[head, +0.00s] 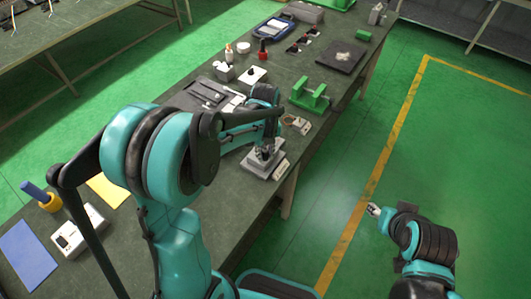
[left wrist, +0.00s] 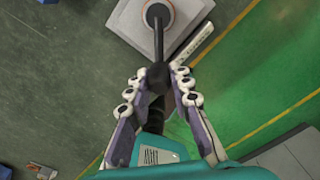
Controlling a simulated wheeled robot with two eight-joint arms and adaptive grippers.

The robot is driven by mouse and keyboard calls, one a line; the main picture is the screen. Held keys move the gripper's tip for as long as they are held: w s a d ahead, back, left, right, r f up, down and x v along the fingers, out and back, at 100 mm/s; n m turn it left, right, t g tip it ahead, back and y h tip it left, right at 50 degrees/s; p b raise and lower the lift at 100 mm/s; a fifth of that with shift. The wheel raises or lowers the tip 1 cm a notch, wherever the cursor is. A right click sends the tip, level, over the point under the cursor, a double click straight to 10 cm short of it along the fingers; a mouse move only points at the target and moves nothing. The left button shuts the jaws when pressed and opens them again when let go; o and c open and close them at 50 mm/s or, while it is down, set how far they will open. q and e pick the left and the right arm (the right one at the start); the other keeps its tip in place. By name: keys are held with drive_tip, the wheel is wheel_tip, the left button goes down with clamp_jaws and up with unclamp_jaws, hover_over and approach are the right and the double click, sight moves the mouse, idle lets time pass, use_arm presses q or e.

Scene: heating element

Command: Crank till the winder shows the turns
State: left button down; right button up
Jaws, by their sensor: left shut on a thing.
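The winder (head: 254,168) is a light grey block near the table's right edge. In the left wrist view the winder (left wrist: 128,20) shows an orange ring around a dark hub, with a dark crank arm (left wrist: 158,50) reaching to a dark knob (left wrist: 157,78). My left gripper (head: 265,150) is over the winder; in the left wrist view its fingers (left wrist: 157,86) close on the knob from both sides. A pale strip (left wrist: 193,45) lies along the winder's side; its marks are too small to read. My right gripper (head: 374,210) hangs over the floor, away from the table.
A green fixture (head: 310,96) stands just beyond the winder, with a small round part on a plate (head: 297,124) nearby. A grey tray (head: 196,90) with tools lies to the left. A white box (head: 77,232) is at the near left. Floor right of the table is clear.

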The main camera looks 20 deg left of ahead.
use_arm(q)
drive_tip(key=c, duration=1.3)
unclamp_jaws()
drive_tip(key=shift+c, duration=0.2)
drive_tip(key=shift+r, duration=0.1)
wheel_tip(320, 180, up, 12)
drive_tip(key=s+f+n+t+b, duration=0.2)
drive_tip(key=s+n, duration=0.5)
drive_tip(key=n, duration=0.7)
drive_tip(key=s+f+n+t+b, duration=0.3)
drive_tip(key=s+n, duration=0.4)
drive_tip(key=n, duration=0.7)
drive_tip(key=shift+d+f+n+t, duration=0.3)
drive_tip(key=shift+f+t, duration=0.55)
drive_tip(key=shift+t, duration=0.25)
